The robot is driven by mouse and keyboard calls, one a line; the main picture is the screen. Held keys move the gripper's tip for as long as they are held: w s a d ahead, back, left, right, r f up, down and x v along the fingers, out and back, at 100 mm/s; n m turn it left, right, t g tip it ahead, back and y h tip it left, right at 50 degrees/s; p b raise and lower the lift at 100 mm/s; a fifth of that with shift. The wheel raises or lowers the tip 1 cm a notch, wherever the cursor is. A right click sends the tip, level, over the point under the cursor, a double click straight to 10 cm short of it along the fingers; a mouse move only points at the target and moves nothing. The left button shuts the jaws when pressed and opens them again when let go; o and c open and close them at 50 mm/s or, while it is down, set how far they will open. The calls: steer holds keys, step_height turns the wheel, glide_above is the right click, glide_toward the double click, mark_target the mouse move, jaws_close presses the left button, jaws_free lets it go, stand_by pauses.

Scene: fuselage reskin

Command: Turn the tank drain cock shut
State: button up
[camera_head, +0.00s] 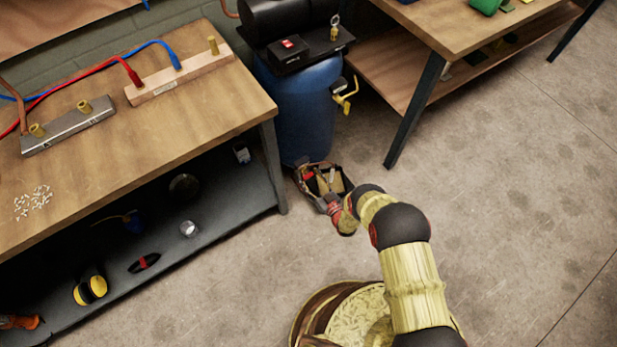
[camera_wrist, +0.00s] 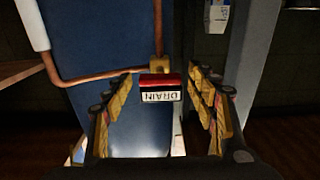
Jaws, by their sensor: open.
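The drain cock (camera_wrist: 158,80) has a red lever or body above a white tag reading DRAIN, upside down in the wrist view. A brass fitting (camera_wrist: 158,64) joins it to a copper pipe. Behind it is the blue tank (camera_wrist: 95,60), which stands in the head view (camera_head: 300,110) at the end of the workbench. My gripper (camera_wrist: 168,105) is open, its yellow-padded fingers on either side of the cock, with a visible gap on each side. In the head view my gripper (camera_head: 322,184) is low at the tank's base. A small red patch shows there.
The workbench (camera_head: 170,125) with a lower shelf (camera_head: 225,200) stands left of the tank. A second table's dark leg (camera_head: 415,110) is to the right. A yellow-handled valve (camera_head: 346,96) sticks out from the tank's side. The floor (camera_head: 520,200) at right is clear.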

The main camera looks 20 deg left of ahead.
steer(key=shift+w+a, duration=0.4)
steer(key=shift+a, duration=0.1)
steer(key=c, duration=0.4)
steer(key=c, duration=0.7)
steer(key=shift+c, duration=0.5)
